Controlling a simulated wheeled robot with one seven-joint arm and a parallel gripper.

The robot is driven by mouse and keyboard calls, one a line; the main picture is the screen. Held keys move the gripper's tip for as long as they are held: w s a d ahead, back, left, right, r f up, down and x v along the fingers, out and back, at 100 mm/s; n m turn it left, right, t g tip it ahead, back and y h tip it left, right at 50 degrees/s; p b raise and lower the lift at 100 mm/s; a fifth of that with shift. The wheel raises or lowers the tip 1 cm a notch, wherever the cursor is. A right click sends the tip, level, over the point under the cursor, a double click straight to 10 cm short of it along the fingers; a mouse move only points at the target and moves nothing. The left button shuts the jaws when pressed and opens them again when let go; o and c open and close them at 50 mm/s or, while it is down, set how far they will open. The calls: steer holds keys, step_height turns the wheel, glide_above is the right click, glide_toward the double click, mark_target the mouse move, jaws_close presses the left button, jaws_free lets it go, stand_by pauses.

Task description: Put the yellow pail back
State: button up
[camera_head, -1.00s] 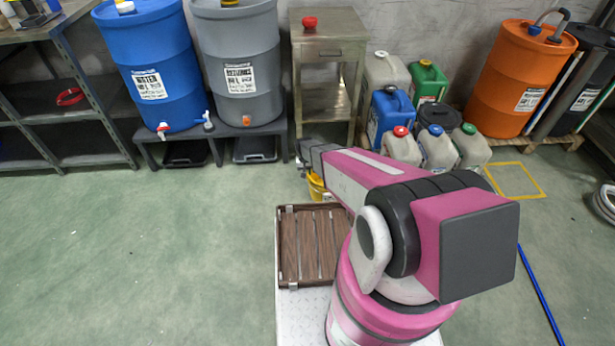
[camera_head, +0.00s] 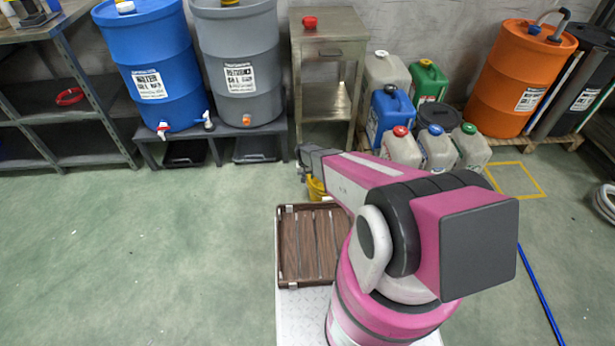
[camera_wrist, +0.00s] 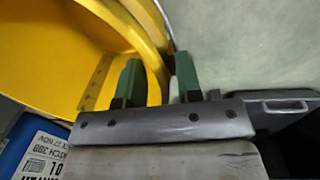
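The yellow pail (camera_head: 316,189) shows partly in the head view, just below my gripper (camera_head: 306,160) and beyond the wooden tray; my arm hides part of it. In the wrist view the pail (camera_wrist: 75,60) fills the upper left, its open inside facing the camera. My gripper's two green fingers (camera_wrist: 158,82) stand apart at the pail's rim. One finger overlaps the inside of the pail and the other is beside its outer edge, with the wall between them. I cannot tell whether they press on the wall.
A brown slatted tray (camera_head: 281,245) lies in front. Blue (camera_head: 150,55) and grey (camera_head: 238,55) drums sit on a low stand. A yellow square outline (camera_head: 541,186) and a blue pole (camera_head: 540,295) lie on the right floor.

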step_height(320, 180, up, 12)
steer(key=a, duration=0.1)
steer(key=s+d+r, duration=0.4)
steer(key=s+r, duration=0.3)
steer(key=r, duration=0.2)
steer(key=s+d+r, duration=0.4)
steer(key=s+r, duration=0.3)
steer(key=r, duration=0.2)
steer(key=s+d+r+y, duration=0.1)
steer(key=s+d+r, duration=0.2)
steer(key=s+r, duration=0.4)
step_height(320, 180, up, 2)
steer(key=shift+d+r, duration=0.25)
steer(key=shift+d, duration=0.15)
steer(key=shift+s, duration=0.1)
